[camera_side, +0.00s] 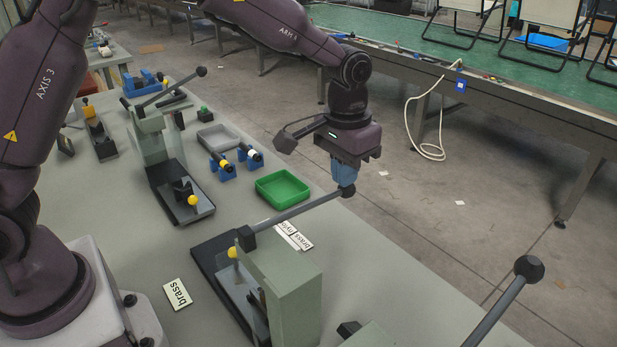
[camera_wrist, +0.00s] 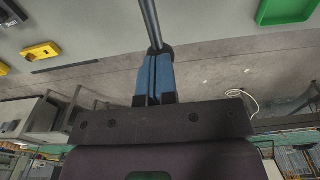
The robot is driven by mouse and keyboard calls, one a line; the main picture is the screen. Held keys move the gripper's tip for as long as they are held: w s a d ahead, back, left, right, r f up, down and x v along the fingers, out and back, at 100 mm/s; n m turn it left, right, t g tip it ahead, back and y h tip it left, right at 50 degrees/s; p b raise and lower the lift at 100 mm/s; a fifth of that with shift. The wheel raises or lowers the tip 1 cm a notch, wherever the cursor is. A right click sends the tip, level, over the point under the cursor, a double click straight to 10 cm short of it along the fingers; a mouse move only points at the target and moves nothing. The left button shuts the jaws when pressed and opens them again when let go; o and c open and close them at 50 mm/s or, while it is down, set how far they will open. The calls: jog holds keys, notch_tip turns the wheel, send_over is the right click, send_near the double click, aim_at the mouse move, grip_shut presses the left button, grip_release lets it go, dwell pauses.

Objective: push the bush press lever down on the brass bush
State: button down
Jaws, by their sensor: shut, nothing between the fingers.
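The press lever (camera_side: 295,212), a dark rod with a round knob (camera_side: 347,191), rises from its pivot on the grey-green press (camera_side: 288,285) toward the table's right edge. My gripper (camera_side: 345,184) is shut, its blue fingers pointing down at the knob, seemingly touching it. In the wrist view the shut blue fingers (camera_wrist: 154,72) overlap the knob end of the lever rod (camera_wrist: 150,22). I cannot make out the brass bush; the press body and lever hide part of the press bed.
A green tray (camera_side: 283,187), grey tray (camera_side: 217,138) and blue holders (camera_side: 222,168) stand farther back. Another press (camera_side: 152,135) stands beyond; a foreground lever (camera_side: 510,295) rises at right.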

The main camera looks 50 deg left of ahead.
jog(key=shift+s+r, duration=0.15)
jog(key=shift+r, duration=3.45)
notch_tip(320, 180, up, 7)
jog(key=shift+s, duration=0.1)
jog(key=s+a+t, duration=0.2)
jog(key=s+a, duration=0.2)
jog(key=s, duration=0.8)
jog(key=s+a+t, duration=0.3)
jog(key=s+a, duration=0.2)
jog(key=s, duration=0.7)
jog(key=shift+s+f, duration=0.35)
jog(key=shift+f, duration=0.1)
